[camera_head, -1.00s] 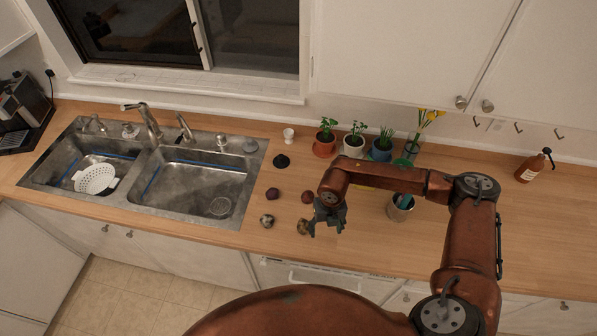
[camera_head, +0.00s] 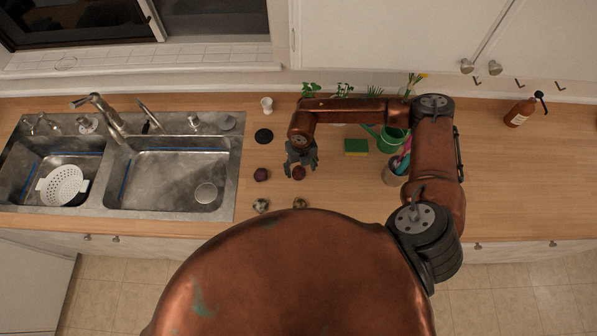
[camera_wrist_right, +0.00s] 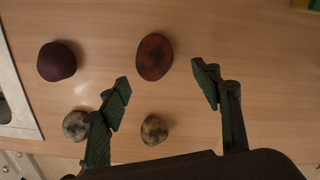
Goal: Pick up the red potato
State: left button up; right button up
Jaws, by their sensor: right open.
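The red potato (camera_head: 299,173) lies on the wooden counter right of the sink. In the right wrist view the red potato (camera_wrist_right: 154,57) is reddish brown and lies just beyond the fingertips, between their lines but nearer the left finger. My right gripper (camera_head: 301,160) is open and empty above the counter, close to the red potato; its two spread fingers (camera_wrist_right: 162,80) show in the right wrist view. A dark purple potato (camera_head: 261,174) lies left of the red one. Two pale mottled potatoes (camera_head: 261,205) (camera_head: 300,203) lie nearer the counter's front edge. My left gripper does not show.
The double sink (camera_head: 166,178) with a white colander (camera_head: 62,186) is on the left. A green-yellow sponge (camera_head: 356,147), green watering can (camera_head: 390,139) and utensil holder (camera_head: 393,172) stand right of the gripper. The counter's right side is mostly clear.

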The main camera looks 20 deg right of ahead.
aim_at(299, 170)
jog(key=w+f, duration=0.2)
jog(key=f, duration=0.1)
jog(key=shift+a+f+p, duration=0.1)
jog(key=shift+p, duration=0.2)
jog(key=shift+s+f, duration=0.35)
jog(key=shift+s, duration=0.1)
jog(key=shift+w+f, duration=0.1)
jog(key=shift+w, duration=0.15)
jog(key=c, duration=0.3)
jog(key=shift+s, duration=0.15)
jog(key=c, duration=0.8)
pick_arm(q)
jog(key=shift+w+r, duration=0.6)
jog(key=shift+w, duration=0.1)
pick_arm(e)
jog(key=shift+c, duration=0.8)
